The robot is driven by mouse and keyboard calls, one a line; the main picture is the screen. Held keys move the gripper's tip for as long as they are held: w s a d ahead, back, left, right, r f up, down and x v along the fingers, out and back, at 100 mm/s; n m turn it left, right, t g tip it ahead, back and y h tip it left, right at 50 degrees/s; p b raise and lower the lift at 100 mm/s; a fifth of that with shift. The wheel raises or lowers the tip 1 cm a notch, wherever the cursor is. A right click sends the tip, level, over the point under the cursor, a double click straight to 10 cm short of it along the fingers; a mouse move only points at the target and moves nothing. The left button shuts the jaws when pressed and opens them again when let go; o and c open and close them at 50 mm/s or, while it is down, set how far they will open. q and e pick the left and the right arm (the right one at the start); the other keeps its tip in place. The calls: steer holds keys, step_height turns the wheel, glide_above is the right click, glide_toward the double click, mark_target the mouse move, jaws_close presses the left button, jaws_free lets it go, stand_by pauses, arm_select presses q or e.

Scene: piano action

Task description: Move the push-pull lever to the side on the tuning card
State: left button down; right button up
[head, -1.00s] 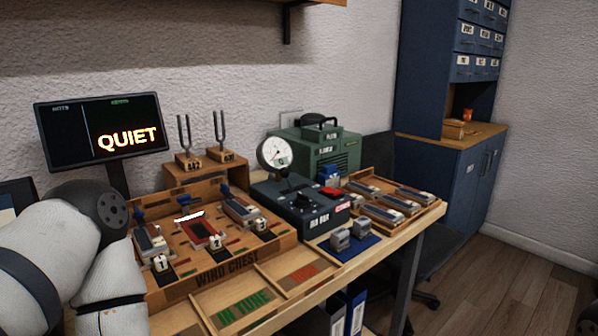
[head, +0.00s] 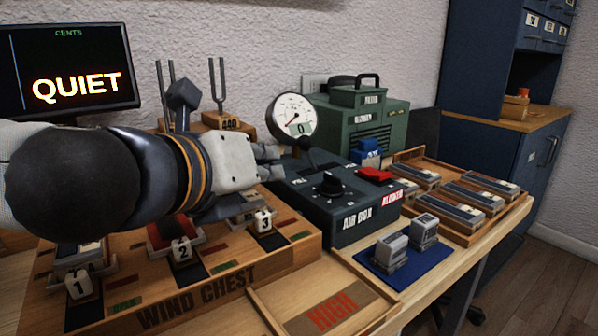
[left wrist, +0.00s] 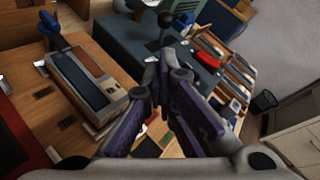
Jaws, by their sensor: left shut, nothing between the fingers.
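A dark lever with a round knob (head: 305,145) stands up at the back left of the green-grey air box (head: 345,232). In the left wrist view the lever (left wrist: 165,22) shows just beyond the fingertips. My left gripper (head: 272,152) reaches in from the left over the wind chest (head: 190,297), its fingertips close to the lever's left side. In the left wrist view its fingers (left wrist: 156,78) are shut with nothing between them. I cannot tell whether they touch the lever. I cannot tell which thing is the tuning card. My right gripper is out of view.
A round gauge (head: 292,117) stands behind the lever, left of a green blower (head: 362,120). A red switch (head: 374,175) and a black dial (head: 328,185) are on the air box. A tuning fork (head: 218,85) stands behind my arm. A screen (head: 70,70) reads QUIET.

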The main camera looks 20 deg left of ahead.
mark_target(296, 186)
arm_select(q)
steer(key=shift+s+d+r, duration=0.1)
steer(key=shift+s+r, duration=0.1)
steer(key=x, duration=1)
steer(key=shift+w+b, duration=0.1)
steer(key=shift+b, duration=0.2)
steer(key=shift+r, duration=0.1)
